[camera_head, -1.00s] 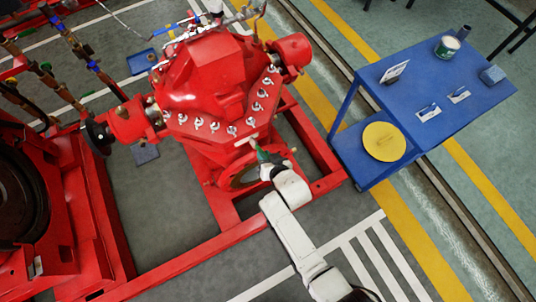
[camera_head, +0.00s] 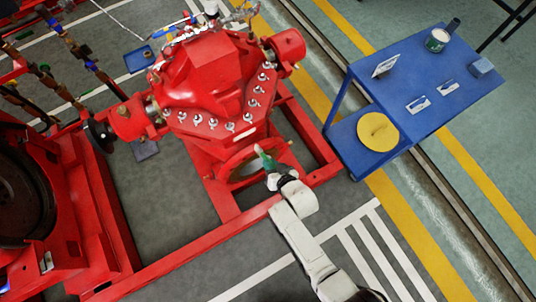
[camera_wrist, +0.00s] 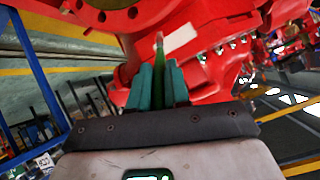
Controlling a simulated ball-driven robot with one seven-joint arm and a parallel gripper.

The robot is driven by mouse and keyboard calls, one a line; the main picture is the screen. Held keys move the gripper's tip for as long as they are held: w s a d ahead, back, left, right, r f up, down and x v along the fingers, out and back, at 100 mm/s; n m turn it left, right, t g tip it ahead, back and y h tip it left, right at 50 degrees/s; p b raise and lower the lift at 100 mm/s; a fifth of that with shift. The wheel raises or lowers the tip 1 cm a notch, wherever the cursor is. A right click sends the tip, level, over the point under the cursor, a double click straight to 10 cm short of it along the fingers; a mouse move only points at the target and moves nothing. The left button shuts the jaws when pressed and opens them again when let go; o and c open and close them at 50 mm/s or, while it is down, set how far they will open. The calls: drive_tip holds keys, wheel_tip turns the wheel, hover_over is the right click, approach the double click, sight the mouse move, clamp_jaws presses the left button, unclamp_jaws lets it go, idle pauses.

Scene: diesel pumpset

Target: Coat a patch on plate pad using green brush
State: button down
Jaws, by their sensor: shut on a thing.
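My gripper (camera_head: 268,167) is in front of the red pump, low near its round lower flange. The bristle end is too small to make out. The pale plate pad (camera_head: 245,133) is on the pump's front, just above and left of the gripper in the head view. It also shows as a white patch (camera_wrist: 180,38) in the wrist view, right of the brush. The brush appears apart from it; exact depth is unclear.
The red pump (camera_head: 205,85) has a row of silver wing-like fasteners above the pad. A red base frame (camera_head: 190,262) surrounds it. A blue trolley (camera_head: 445,75) at right carries a tin (camera_head: 437,40), cards and a block; a yellow disc (camera_head: 378,131) lies on its lower shelf.

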drive_tip(key=shift+s, duration=0.1)
drive_tip(key=shift+s+d+r+p, duration=0.2)
drive_tip(key=shift+s+d+p, duration=0.25)
drive_tip(key=shift+p, duration=0.4)
drive_tip(key=shift+s+d+f+p, duration=0.25)
drive_tip(key=shift+s+d+p, duration=0.15)
drive_tip(key=shift+s, duration=0.35)
drive_tip(key=shift+d, duration=0.1)
